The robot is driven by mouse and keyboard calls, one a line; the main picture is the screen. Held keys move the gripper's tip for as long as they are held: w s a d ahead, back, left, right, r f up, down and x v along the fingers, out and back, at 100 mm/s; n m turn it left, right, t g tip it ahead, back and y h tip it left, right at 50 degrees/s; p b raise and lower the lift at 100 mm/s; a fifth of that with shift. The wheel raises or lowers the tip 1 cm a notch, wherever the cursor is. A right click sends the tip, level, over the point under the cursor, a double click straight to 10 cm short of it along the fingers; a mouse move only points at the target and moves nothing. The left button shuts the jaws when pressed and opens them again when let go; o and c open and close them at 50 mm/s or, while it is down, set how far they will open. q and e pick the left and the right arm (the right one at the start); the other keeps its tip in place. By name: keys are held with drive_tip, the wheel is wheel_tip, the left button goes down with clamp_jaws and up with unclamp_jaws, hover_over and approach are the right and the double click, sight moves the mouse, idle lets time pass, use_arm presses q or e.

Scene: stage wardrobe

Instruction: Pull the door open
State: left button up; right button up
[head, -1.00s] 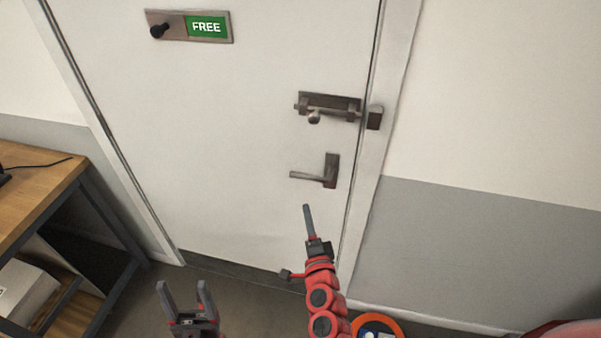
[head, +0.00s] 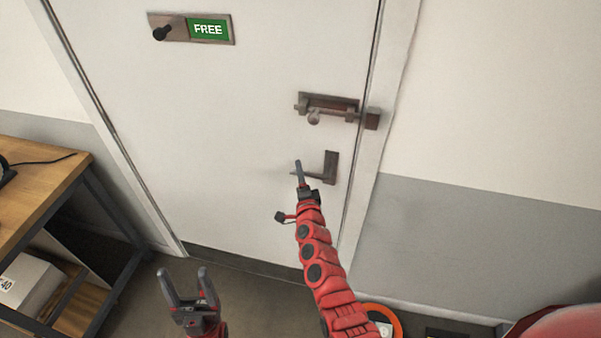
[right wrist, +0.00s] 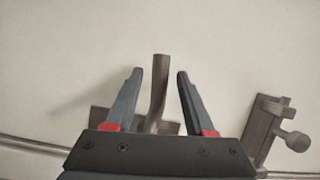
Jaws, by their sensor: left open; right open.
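The white door (head: 220,130) is shut in its frame. Its dark lever handle (head: 328,168) is on the right side, with the lever pointing left. My right gripper (head: 298,168) is at the lever's free end in the head view. In the right wrist view its open fingers (right wrist: 160,75) are on either side of the lever (right wrist: 159,90), with gaps showing. A slide bolt (head: 328,106) with a round knob is above the handle, close to a keeper (head: 373,119) on the frame. My left gripper (head: 187,285) is open and empty, low in front of the door.
A green FREE sign plate (head: 208,29) with a dark knob is higher on the door. A wooden bench (head: 45,185) with a box (head: 30,285) on its lower shelf stands at left. An orange ring-shaped thing (head: 390,318) is on the floor at right.

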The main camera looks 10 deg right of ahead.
drive_tip(key=shift+w, duration=0.15)
clamp_jaws()
idle(1.4)
